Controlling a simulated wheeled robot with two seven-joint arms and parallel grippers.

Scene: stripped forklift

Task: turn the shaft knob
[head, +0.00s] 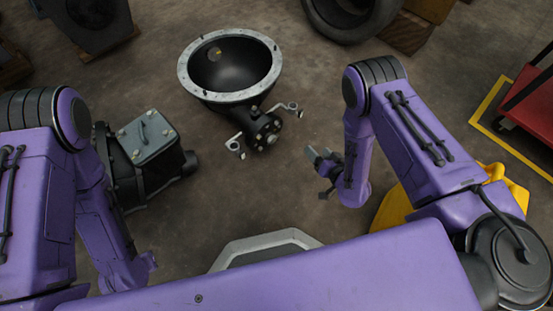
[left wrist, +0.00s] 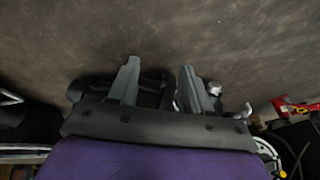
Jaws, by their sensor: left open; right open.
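A black bowl-shaped housing with a pale bolted rim (head: 185,80) lies on the floor at top centre in the head view. A short dark shaft end (head: 262,130) with metal brackets on both sides sticks out of it towards me. A small yellowish round piece (head: 215,53) shows inside the bowl; I cannot tell which part is the shaft knob. My right gripper (head: 318,172) is open and empty, to the right of and nearer than the shaft end, apart from it. My left gripper's fingers (left wrist: 158,82) are open with nothing visibly held in the left wrist view.
A black gearbox-like block with a grey cover plate (head: 147,136) sits on the floor beside my left arm. A tyre (head: 350,18) lies at the top. A yellow part (head: 393,208) is behind my right arm, and a red cart (head: 530,100) stands far right. Floor between is clear.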

